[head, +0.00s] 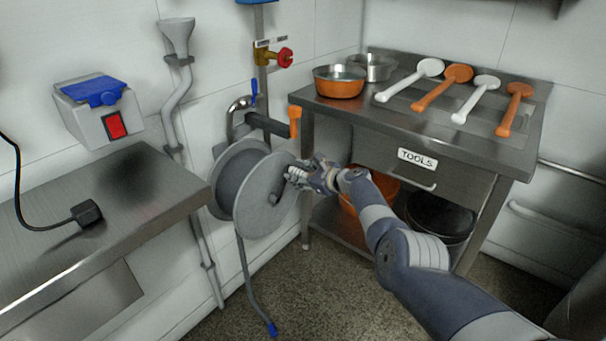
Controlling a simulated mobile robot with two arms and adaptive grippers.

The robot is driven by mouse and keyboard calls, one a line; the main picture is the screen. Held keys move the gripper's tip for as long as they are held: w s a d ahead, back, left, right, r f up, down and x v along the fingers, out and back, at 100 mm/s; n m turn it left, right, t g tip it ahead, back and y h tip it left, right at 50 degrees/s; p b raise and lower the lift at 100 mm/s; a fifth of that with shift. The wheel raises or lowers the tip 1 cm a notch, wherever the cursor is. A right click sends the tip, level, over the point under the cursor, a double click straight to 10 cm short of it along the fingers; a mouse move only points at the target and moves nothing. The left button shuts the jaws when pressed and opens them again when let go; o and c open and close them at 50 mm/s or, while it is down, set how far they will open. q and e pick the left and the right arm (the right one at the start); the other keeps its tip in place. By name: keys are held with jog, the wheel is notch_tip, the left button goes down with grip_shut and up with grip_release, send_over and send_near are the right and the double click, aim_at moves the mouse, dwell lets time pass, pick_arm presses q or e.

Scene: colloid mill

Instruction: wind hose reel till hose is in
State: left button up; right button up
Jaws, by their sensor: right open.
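The grey hose reel (262,196) is mounted on the wall between the two tables, its disc facing my right arm. A length of grey hose (246,280) hangs from it down to the floor and ends in a blue nozzle (272,328). My right gripper (296,176) is open at the right side of the reel's disc, by its crank area. The crank handle is largely hidden by the gripper, and I cannot tell whether they touch. My left gripper is out of view.
The tool table (440,142) stands right of the reel, with an orange pan (339,82) and several long-handled tools on top. Orange and black buckets (440,216) sit beneath. A steel bench (110,205) with a black plug (87,212) is at left. A red valve (285,57) is above.

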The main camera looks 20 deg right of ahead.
jog(key=shift+s, duration=0.1)
jog(key=shift+s+d+r, duration=0.1)
jog(key=shift+s+d, duration=0.15)
jog(key=shift+d, duration=0.05)
jog(key=shift+v, duration=0.95)
jog(key=v, duration=0.9)
jog(key=shift+s, duration=0.2)
